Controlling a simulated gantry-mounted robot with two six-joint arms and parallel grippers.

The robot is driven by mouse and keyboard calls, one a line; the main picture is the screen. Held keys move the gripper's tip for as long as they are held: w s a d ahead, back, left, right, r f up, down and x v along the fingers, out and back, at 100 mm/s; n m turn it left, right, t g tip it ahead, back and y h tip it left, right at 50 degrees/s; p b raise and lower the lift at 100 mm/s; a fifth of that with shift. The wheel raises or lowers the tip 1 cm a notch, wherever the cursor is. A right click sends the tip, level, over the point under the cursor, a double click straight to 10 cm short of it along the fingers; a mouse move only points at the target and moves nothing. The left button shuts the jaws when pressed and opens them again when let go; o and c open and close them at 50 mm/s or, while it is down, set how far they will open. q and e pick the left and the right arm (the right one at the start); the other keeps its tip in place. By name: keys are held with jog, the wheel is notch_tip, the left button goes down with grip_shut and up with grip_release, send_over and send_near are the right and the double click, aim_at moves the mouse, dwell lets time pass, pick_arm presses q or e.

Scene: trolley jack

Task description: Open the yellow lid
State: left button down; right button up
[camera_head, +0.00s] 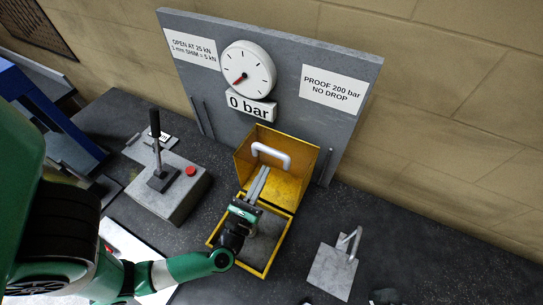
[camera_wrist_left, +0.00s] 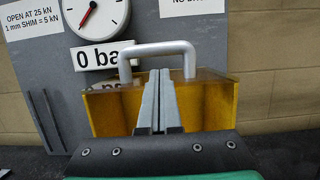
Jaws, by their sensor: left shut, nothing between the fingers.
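The yellow lid (camera_head: 288,184) stands raised at the back of a yellow-rimmed frame (camera_head: 266,269), with the frame's dark inside showing in front. A pale U-shaped handle (camera_head: 271,151) is on the lid. In the left wrist view the lid (camera_wrist_left: 208,104) looks see-through, with the handle (camera_wrist_left: 158,48) along its top. My left gripper (camera_head: 262,172) is shut and empty. Its fingertips (camera_wrist_left: 159,72) are in front of the lid, just below the handle bar in the picture; I cannot tell whether they touch it. My right gripper does not clearly show.
A grey panel with a gauge (camera_head: 247,70) and "0 bar" label (camera_head: 250,106) stands behind. A lever box (camera_head: 167,186) with a red button is left of the frame. A grey plate with a bent handle (camera_head: 333,270) lies right. Dark bench is clear between them.

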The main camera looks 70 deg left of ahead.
aim_at(272, 163)
pick_arm(q)
jog(key=x, duration=0.5)
jog(key=shift+w+a+r+p, duration=0.1)
jog(key=shift+w+a+p, duration=0.1)
jog(key=shift+p, duration=0.2)
jog(key=s+d+b, duration=0.1)
jog(key=b, duration=0.2)
jog(key=s+d+t+y+b, duration=0.1)
jog(key=b, duration=0.3)
jog(key=shift+s+d+f, duration=0.3)
jog(key=shift+s+d, duration=0.05)
jog(key=shift+s, duration=0.05)
jog(key=shift+s+d+r, duration=0.2)
jog(key=shift+s+r, duration=0.05)
jog(key=shift+r, duration=0.15)
